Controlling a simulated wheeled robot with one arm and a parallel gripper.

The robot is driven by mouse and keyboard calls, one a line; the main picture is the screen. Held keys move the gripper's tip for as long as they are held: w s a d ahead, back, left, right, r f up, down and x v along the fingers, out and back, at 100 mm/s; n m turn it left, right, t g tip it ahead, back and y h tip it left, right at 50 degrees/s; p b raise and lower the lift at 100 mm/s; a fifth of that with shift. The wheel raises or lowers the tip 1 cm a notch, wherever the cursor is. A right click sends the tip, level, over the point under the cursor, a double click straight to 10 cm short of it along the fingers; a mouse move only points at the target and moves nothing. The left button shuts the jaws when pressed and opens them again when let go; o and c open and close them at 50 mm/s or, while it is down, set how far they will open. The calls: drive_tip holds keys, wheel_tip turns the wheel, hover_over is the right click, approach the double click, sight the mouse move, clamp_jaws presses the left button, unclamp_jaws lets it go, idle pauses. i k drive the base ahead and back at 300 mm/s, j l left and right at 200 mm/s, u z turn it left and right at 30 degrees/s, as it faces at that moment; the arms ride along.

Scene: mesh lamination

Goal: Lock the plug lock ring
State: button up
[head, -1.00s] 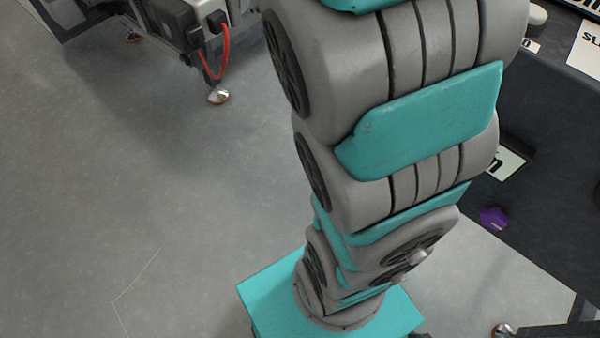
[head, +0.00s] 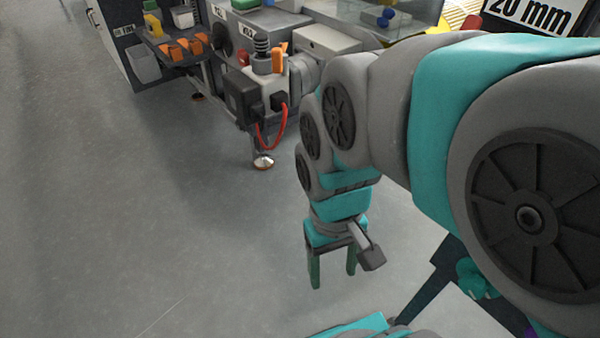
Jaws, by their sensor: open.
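My gripper (head: 333,280) hangs over bare floor with its two green fingers pointing down, apart and empty. A black plug (head: 279,101) with a red cable (head: 269,142) sits on the side of a machine, above and left of my gripper in the head view. The cable loops down and back up under a black box (head: 242,96). The plug is too small here to make out a lock ring or tell whether it is turned. My gripper is well apart from the plug.
The machine has an orange lever (head: 279,58) and a spring (head: 262,48) on top. A metal foot (head: 263,162) stands below it. Orange bins (head: 185,48) are on a bench behind left. The floor (head: 110,200) at left is clear.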

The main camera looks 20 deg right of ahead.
sight(279, 59)
drive_tip(key=k+j, duration=0.2)
drive_tip(key=j, duration=0.2)
drive_tip(key=k+j, duration=0.25)
drive_tip(key=j, duration=0.2)
drive_tip(key=k+j, duration=0.2)
drive_tip(key=j, duration=0.2)
drive_tip(key=z, duration=0.05)
